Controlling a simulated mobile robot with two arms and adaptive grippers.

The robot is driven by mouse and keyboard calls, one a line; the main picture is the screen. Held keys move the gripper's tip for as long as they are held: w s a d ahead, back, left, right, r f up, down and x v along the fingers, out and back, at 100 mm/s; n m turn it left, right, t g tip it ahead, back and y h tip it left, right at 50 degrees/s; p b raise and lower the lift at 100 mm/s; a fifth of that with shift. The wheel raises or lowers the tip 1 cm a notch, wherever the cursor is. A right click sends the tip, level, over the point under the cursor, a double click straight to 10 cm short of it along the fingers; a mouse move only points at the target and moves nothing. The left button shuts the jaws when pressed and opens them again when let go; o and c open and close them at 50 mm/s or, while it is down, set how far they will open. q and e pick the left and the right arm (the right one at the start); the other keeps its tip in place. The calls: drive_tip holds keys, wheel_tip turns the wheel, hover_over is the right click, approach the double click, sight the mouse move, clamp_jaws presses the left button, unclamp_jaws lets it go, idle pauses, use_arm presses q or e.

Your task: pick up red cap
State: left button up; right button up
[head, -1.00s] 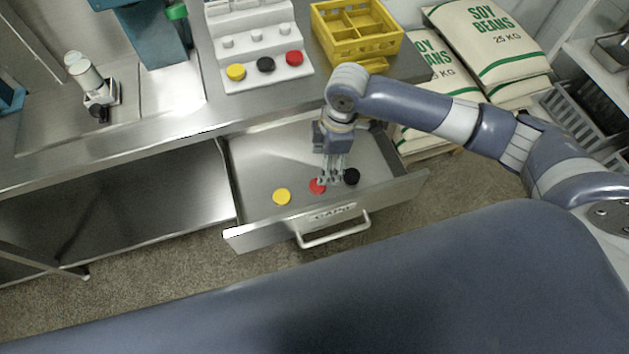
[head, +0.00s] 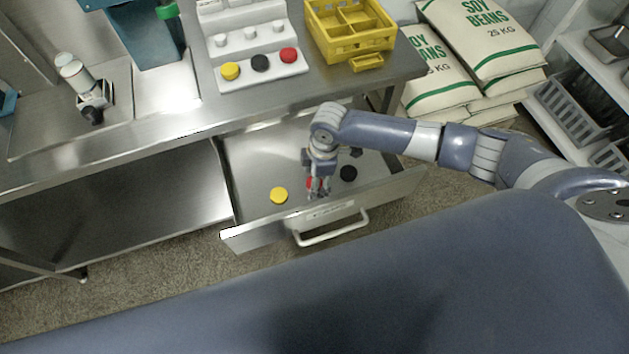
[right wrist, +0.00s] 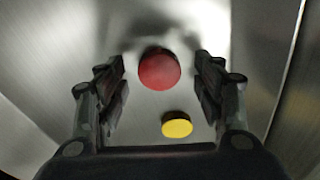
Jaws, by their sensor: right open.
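The red cap (right wrist: 159,69) lies on the floor of the open drawer (head: 255,155). In the right wrist view it sits between the two spread fingers of my right gripper (right wrist: 160,85), with a gap on both sides. In the head view my right gripper (head: 318,194) points down over the red cap (head: 311,183) and hides much of it. A yellow cap (head: 279,195) lies to its left and a black cap (head: 348,173) to its right in the drawer. My left gripper is not in view.
A white stand (head: 262,82) on the counter holds another yellow, black and red cap. A yellow crate (head: 350,45) stands beside it. The drawer's front wall and handle (head: 331,232) are close to my right gripper.

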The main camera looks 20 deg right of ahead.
drive_tip(key=shift+f, duration=0.3)
drive_tip(key=c, duration=0.8)
drive_tip(key=shift+o, duration=0.2)
drive_tip(key=shift+r, duration=0.1)
